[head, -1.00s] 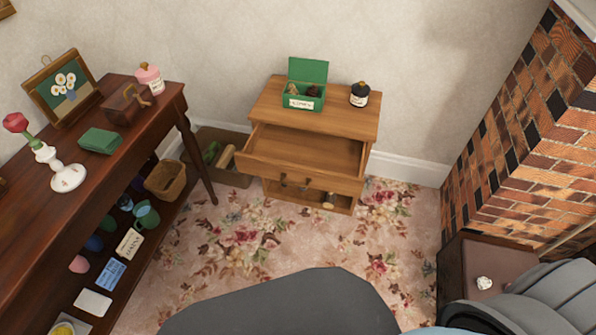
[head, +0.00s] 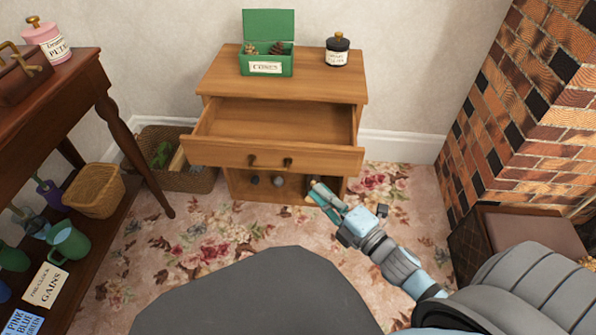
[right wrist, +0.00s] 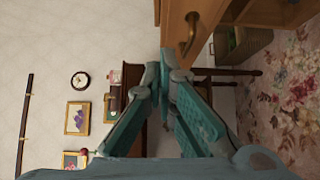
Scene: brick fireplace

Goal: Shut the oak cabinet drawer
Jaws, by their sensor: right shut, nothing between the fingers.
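The oak cabinet (head: 285,85) stands against the back wall. Its drawer (head: 272,154) is pulled well out and looks empty inside, with two dark handles on its front. My right gripper (head: 316,190) is shut and empty, just below the drawer front's right part, in front of the open lower shelf. In the right wrist view my right gripper (right wrist: 166,65) has its fingertips together close to the drawer front (right wrist: 175,28), and one handle (right wrist: 189,35) shows beyond them. I cannot tell whether they touch the wood. My left gripper is not in view.
A green box (head: 267,65) and a labelled jar (head: 337,50) stand on the cabinet top. A wicker basket (head: 190,178) is on the floor left of it. A dark table (head: 90,85) is at left, a brick fireplace (head: 530,90) at right. Floral carpet lies in front.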

